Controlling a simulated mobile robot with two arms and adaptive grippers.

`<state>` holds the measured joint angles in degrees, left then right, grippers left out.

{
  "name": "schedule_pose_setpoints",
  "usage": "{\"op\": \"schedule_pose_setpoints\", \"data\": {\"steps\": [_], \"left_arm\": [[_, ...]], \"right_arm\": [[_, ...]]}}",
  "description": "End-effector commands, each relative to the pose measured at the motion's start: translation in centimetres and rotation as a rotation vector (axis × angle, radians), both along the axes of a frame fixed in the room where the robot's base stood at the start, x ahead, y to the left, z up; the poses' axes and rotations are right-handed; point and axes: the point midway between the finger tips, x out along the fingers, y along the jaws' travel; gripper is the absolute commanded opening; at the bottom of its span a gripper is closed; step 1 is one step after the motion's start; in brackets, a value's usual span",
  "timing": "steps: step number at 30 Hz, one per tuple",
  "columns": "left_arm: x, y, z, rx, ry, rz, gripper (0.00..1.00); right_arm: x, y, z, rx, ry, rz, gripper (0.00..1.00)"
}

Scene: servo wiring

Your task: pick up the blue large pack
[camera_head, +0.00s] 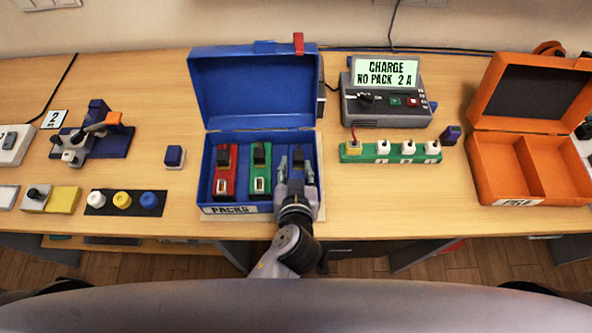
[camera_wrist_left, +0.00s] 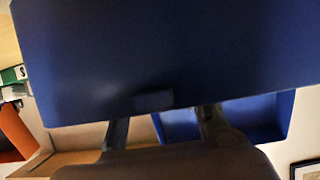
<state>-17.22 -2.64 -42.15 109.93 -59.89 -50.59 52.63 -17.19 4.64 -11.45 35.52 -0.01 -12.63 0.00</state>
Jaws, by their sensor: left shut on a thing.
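The blue case (camera_head: 252,90) stands open with its lid up. My left gripper (camera_head: 296,168) reaches into its right-hand part from the front. Its fingers are shut on the blue large pack (camera_head: 298,158), whose dark upper end shows between them. The gripper and wrist hide most of this pack. In the left wrist view, the fingers (camera_wrist_left: 163,128) show below a broad blue surface that fills the upper part. I cannot tell from that view whether this is the pack or the case. My right gripper is out of view.
A red pack (camera_head: 225,172) and a green pack (camera_head: 260,170) stand just left in the case. A charger (camera_head: 388,98) and green strip (camera_head: 390,152) are to the right, then an open orange case (camera_head: 530,125). A small blue block (camera_head: 174,156) is at left.

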Motion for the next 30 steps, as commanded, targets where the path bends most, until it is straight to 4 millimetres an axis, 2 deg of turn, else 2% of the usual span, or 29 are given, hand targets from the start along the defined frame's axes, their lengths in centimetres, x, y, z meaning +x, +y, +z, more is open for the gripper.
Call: {"op": "schedule_pose_setpoints", "data": {"steps": [1, 10, 26, 30], "left_arm": [[-0.06, -0.06, -0.1, 0.0, 0.003, -0.001, 0.2], [-0.11, -0.09, -0.15, -0.001, 0.004, -0.002, 0.0], [-0.05, -0.15, 0.04, -0.004, 0.0, -0.003, 0.0], [-0.04, -0.13, 0.72, -0.004, 0.0, -0.001, 0.0]], "right_arm": [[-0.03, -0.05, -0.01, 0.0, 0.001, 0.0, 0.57], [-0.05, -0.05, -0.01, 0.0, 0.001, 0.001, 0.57], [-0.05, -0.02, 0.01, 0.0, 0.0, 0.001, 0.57], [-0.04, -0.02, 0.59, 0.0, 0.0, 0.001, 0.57]]}}
